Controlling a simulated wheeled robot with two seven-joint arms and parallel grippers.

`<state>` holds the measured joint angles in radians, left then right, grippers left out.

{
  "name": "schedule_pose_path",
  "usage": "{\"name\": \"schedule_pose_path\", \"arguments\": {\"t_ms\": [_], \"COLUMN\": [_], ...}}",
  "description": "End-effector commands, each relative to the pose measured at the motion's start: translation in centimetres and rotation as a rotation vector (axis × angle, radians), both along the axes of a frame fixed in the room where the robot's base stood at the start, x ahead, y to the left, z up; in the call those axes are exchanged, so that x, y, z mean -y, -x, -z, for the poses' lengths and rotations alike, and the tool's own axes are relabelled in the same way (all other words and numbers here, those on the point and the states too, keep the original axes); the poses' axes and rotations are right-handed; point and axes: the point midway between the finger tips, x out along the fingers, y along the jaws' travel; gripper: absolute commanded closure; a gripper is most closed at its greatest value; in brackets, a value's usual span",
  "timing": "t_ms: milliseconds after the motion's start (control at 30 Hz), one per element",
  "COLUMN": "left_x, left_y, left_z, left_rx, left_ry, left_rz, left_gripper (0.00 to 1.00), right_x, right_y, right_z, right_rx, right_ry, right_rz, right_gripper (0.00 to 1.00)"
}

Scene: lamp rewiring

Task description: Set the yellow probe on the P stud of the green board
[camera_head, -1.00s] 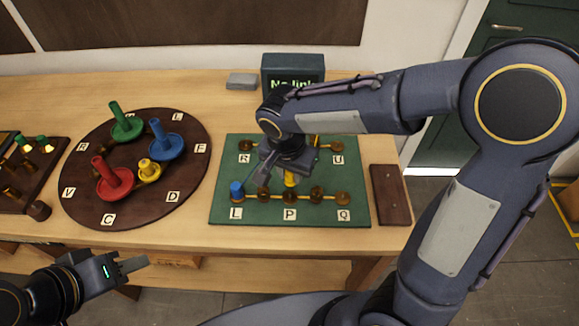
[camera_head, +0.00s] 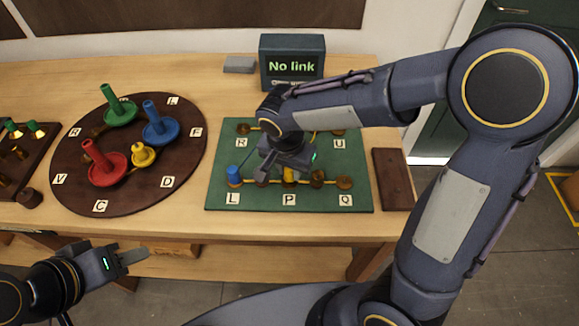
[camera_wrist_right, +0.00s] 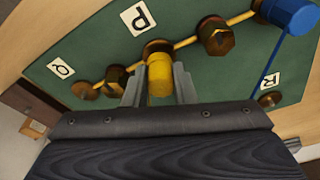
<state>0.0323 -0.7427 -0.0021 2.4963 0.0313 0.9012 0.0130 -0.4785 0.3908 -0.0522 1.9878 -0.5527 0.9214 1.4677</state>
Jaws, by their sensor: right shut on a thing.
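The yellow probe (camera_wrist_right: 160,78) is held between the fingers of my right gripper (camera_wrist_right: 159,88). The probe also shows in the head view (camera_head: 289,174), partly hidden by the gripper. In the right wrist view its far end overlaps the brass P stud (camera_wrist_right: 157,47), beside the P label (camera_wrist_right: 138,17). I cannot tell whether it is seated or just above. The green board (camera_head: 222,150) lies flat on the table. My right gripper (camera_head: 288,172) is over its front row. My left gripper (camera_head: 132,256) is empty, in front of the table; its finger gap is unclear.
A blue probe (camera_head: 234,175) stands at the L stud, its lead running under my right gripper. A screen (camera_head: 292,67) reads "No link". A round board (camera_head: 75,200) with coloured reels is at left. A brown block (camera_head: 392,180) lies right of the green board.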

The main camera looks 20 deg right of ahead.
Motion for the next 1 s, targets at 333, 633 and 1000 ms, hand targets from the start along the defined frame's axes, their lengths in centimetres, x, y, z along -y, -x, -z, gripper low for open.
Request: {"name": "schedule_pose_path", "arguments": {"t_ms": [333, 633, 1000], "left_x": [0.0, 0.0, 0.0], "left_y": [0.0, 0.0, 0.0], "left_z": [0.8, 1.1, 1.1], "left_rx": [0.000, 0.000, 0.000], "left_ry": [0.000, 0.000, 0.000], "left_rz": [0.000, 0.000, 0.000], "left_gripper": [0.64, 0.64, 0.64], "right_x": [0.0, 0.0, 0.0], "right_y": [0.0, 0.0, 0.0], "right_z": [0.8, 1.1, 1.1], "right_rx": [0.000, 0.000, 0.000], "right_ry": [0.000, 0.000, 0.000], "right_rz": [0.000, 0.000, 0.000], "right_gripper": [0.98, 0.67, 0.51]}}
